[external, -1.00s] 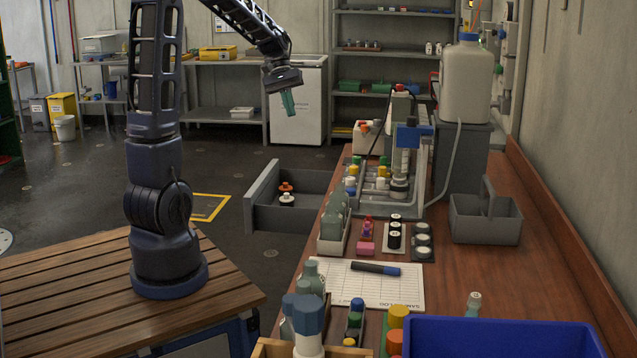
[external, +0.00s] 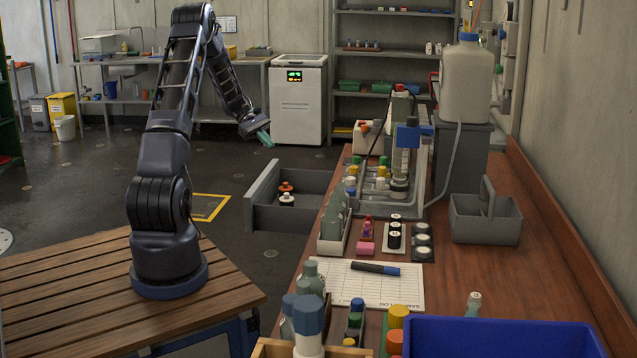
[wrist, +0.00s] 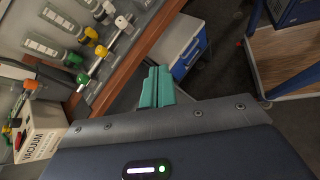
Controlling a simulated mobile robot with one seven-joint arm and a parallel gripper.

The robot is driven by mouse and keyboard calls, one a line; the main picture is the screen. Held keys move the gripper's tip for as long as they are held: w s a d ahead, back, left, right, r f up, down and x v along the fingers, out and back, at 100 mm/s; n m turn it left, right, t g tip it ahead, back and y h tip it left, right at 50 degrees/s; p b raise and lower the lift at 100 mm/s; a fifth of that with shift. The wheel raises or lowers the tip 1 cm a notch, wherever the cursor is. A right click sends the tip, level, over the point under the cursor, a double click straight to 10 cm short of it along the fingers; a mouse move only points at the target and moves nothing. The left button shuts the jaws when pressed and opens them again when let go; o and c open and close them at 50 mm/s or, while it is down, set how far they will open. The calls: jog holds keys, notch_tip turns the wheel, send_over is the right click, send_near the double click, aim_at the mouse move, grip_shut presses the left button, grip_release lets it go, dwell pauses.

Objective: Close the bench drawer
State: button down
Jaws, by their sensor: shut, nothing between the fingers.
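The bench drawer (external: 262,200) is grey and stands open, sticking out to the left from the side of the wooden bench (external: 455,285) in the external view. Two small containers (external: 287,198), one with an orange top and one with a dark top, stand inside it. My gripper (external: 265,138) has teal fingers and is shut and empty. In the picture it is above the drawer's far left end, apart from it. In the wrist view the teal fingers (wrist: 157,86) are together. I cannot make out the drawer for certain there.
The bench top holds bottles, a grey caddy (external: 485,222), a blue bin (external: 500,338) and a sample sheet (external: 365,284). A white box (wrist: 42,130) shows in the wrist view. The floor left of the drawer is clear, with a yellow marking (external: 212,207).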

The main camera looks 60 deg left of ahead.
jog(key=s+a+f+n+t+h, duration=0.1)
jog(key=s+a+f+n+t, duration=0.2)
jog(key=s+a+f, duration=0.5)
jog(key=s+a+f+n+t, duration=0.2)
jog(key=a+f+n+t, duration=0.15)
jog(key=a+f, duration=0.6)
jog(key=s+a+f+n+t+h, duration=0.1)
jog(key=s+a+f+n+t, duration=0.3)
jog(key=f, duration=0.8)
jog(key=x, duration=1.2)
jog(key=shift+d+f+m, duration=0.3)
jog(key=shift+d+m, duration=0.15)
jog(key=shift+w+g, duration=0.1)
jog(key=shift+g, duration=0.15)
jog(key=x, duration=3.4)
jog(key=shift+w+d+f, duration=0.1)
jog(key=shift+w+f, duration=0.15)
jog(key=shift+f, duration=0.1)
jog(key=shift+w+d, duration=0.25)
jog(key=shift+d, duration=0.05)
